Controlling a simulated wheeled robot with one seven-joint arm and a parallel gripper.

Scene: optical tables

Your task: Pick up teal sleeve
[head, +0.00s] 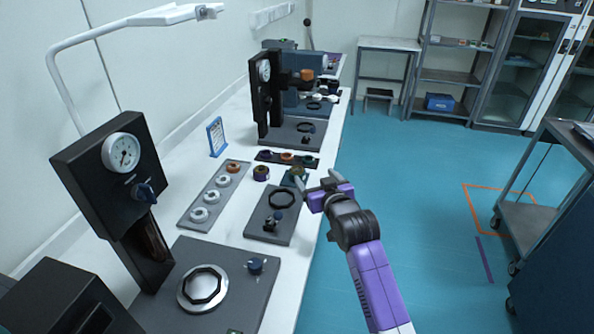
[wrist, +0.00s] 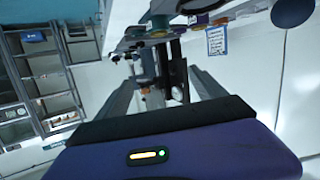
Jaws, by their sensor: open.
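A teal piece with a tan top (head: 297,175), which looks like the teal sleeve, stands near the right edge of the white bench in the head view. My gripper (head: 317,182) is beside it on the right, at the bench edge, with its fingers spread and pointing toward the bench. One fingertip overlaps the teal piece in the picture; I cannot tell whether they touch. In the wrist view my open gripper (wrist: 165,95) has nothing clearly held between its fingers.
A dark plate with a black ring (head: 282,199) lies in front of the teal piece. A purple-sided ring (head: 261,173) stands to its left. A strip with several small rings (head: 271,156) and a black gauge stand (head: 265,95) are behind.

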